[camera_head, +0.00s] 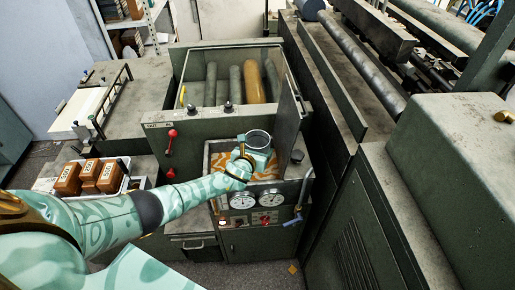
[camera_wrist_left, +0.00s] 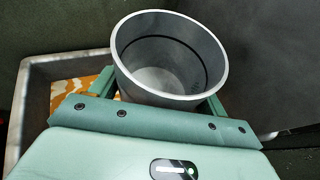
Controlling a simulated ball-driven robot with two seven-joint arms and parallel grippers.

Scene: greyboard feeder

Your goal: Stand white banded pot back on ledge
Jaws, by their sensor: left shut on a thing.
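A pale grey-white pot (camera_head: 258,140), round and open-topped, is held between the fingers of my left gripper (camera_head: 257,158). In the left wrist view the pot (camera_wrist_left: 167,62) looks empty, with a thin dark band inside below the rim. The fingers of my left gripper (camera_wrist_left: 158,95) close on its two sides; its base is hidden. The pot is over or in a shallow grey-rimmed tray (camera_head: 207,160) with an orange-and-white patterned floor, behind two dials. I cannot tell whether it touches the floor. My right gripper is out of view.
A raised dark panel (camera_head: 288,105) stands close right of the pot. Behind is a bin (camera_head: 178,75) of grey and orange rolls. Red-knobbed levers (camera_head: 170,150) are left, dials (camera_head: 255,199) in front. A tray of brown blocks (camera_head: 95,175) is at far left.

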